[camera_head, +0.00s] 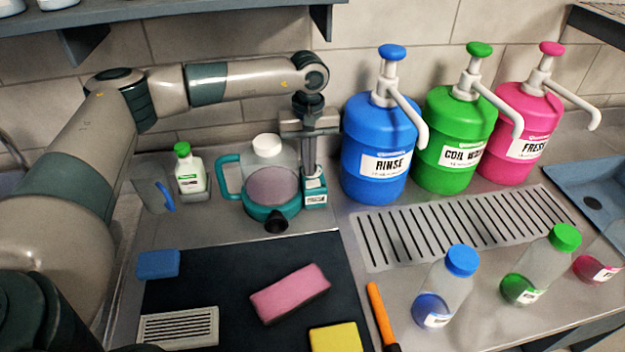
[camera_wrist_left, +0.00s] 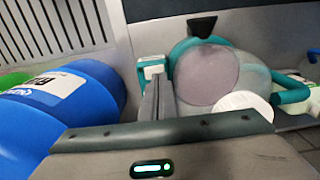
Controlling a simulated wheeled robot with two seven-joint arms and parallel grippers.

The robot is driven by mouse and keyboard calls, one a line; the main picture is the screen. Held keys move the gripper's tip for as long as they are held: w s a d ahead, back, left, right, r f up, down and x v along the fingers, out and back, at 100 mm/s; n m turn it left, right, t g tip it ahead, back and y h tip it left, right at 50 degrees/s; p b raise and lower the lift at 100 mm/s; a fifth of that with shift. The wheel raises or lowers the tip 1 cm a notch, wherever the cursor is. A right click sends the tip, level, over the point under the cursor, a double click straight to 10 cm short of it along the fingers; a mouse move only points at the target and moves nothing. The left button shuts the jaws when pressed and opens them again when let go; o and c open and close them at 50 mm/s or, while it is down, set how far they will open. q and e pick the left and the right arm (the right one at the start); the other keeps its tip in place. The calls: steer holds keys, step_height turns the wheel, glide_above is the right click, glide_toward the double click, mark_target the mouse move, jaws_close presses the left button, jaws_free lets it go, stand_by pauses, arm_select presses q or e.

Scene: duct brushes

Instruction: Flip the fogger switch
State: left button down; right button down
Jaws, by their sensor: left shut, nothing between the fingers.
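The fogger (camera_head: 270,188) has a teal base and handle, a clear tank with a white cap, and a black nozzle at its front. It stands on the steel counter near the wall, and its tank also shows in the left wrist view (camera_wrist_left: 207,75). A small teal box with a white label (camera_head: 315,197) sits at its right side; it also shows in the left wrist view (camera_wrist_left: 152,68). My left gripper (camera_head: 311,172) is shut and empty, pointing down just above this box. I cannot tell whether it touches. The switch lever itself is not discernible.
Blue (camera_head: 378,145), green (camera_head: 452,140) and pink (camera_head: 522,130) pump jugs stand right of the fogger. A small green-capped bottle (camera_head: 190,172) and a clear jug (camera_head: 152,187) stand left. A dark mat (camera_head: 235,270) with a pink sponge (camera_head: 290,293) lies in front.

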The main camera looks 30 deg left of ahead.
mark_target(309, 183)
arm_select(q)
steer(key=shift+r+p, duration=0.55)
steer(key=shift+r, duration=1.3)
